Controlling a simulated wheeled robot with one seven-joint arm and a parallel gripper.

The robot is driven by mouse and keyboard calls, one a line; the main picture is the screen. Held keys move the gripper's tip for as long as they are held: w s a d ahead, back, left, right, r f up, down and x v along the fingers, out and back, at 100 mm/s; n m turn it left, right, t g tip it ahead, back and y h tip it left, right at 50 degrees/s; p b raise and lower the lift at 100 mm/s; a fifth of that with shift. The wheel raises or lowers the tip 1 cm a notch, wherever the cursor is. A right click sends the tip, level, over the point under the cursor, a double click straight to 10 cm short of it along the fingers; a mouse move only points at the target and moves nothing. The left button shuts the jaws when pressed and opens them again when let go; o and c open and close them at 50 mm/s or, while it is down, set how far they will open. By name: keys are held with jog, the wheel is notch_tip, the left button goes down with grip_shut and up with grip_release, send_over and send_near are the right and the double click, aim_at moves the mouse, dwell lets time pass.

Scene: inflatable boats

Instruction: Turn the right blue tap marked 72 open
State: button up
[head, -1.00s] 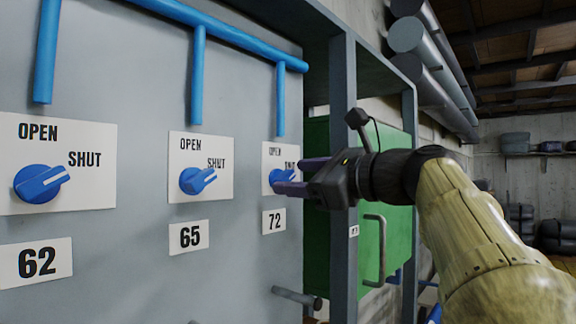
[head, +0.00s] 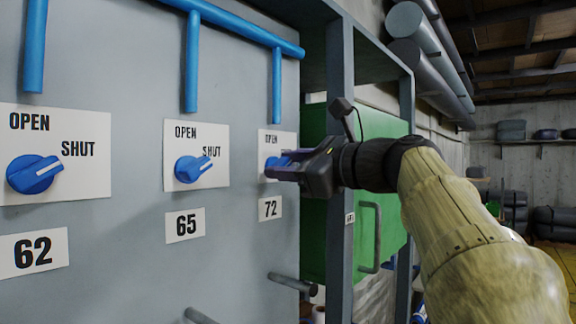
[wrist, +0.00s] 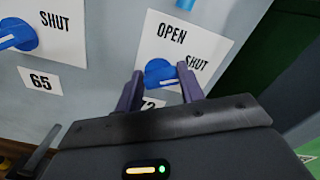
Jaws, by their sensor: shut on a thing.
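The right blue tap (head: 271,163) sits on a white plate (head: 289,141) with OPEN and SHUT on it, above the label 72 (head: 270,208). In the wrist view the blue tap (wrist: 160,73) lies between the two purple fingers, its white mark pointing toward SHUT. My gripper (head: 284,165) is shut on this tap, coming from the right in the head view. The fingers hide part of the tap and the SHUT word in the head view.
Tap 65 (head: 194,168) and tap 62 (head: 34,174) stand to the left on the same grey panel. A grey frame post (head: 340,130) and a green door (head: 374,150) are close beside my arm. Short grey pipes (head: 292,284) stick out below.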

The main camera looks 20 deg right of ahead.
jog(key=shift+n, duration=0.3)
jog(key=n+b, duration=0.3)
jog(key=n, duration=0.2)
jog(key=n+b, duration=0.4)
jog(key=n, duration=0.2)
jog(key=shift+s+a, duration=0.15)
dwell(0.4)
jog(key=o, duration=0.9)
jog(key=shift+o, duration=0.2)
jog(key=shift+f, duration=0.1)
jog(key=b+v, duration=0.2)
jog(key=v, duration=1.5)
jog(key=shift+s+b, duration=0.25)
jog(key=shift+b, duration=0.05)
